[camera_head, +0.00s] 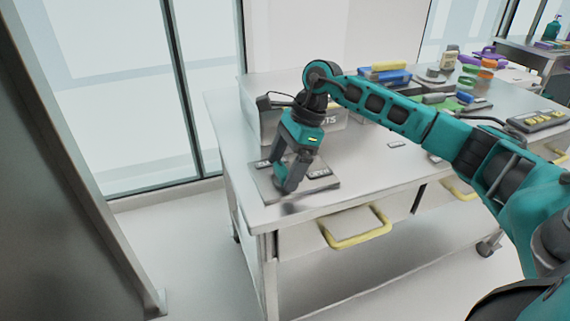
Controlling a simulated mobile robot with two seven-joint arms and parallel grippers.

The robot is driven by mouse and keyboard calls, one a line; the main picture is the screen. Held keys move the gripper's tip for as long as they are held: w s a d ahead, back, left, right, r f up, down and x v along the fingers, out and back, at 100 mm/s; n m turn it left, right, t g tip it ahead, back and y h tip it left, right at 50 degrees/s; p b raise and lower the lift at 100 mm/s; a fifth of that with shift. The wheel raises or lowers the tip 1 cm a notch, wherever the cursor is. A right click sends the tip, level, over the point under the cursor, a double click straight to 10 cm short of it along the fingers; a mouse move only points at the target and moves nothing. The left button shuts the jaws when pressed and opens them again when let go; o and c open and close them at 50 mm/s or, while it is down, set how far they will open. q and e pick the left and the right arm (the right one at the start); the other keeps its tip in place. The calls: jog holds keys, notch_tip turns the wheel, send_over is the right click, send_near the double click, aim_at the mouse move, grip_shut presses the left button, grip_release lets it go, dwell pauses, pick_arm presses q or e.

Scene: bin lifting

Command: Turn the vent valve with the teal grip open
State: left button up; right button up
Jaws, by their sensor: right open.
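The vent valve's flat grey base plate (322,187) lies at the near left corner of the steel table. It carries small dark labels (319,171) whose lettering is too small to read surely. A teal piece, apparently the valve's grip (279,174), shows above the plate, partly hidden by my fingers. My right gripper (287,168) points down over the plate with its fingers apart, around or just beside the teal grip. I cannot tell whether they touch it. My left gripper is not in view.
A grey box (334,119) with partly hidden lettering stands behind my right gripper. Several coloured items, including a blue and yellow one (391,75), lie farther back on the table (375,165). A yellow-handled drawer (355,232) is below the near edge. Glass panels stand at left.

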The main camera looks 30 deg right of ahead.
jog(key=c, duration=1)
jog(key=shift+c, duration=0.2)
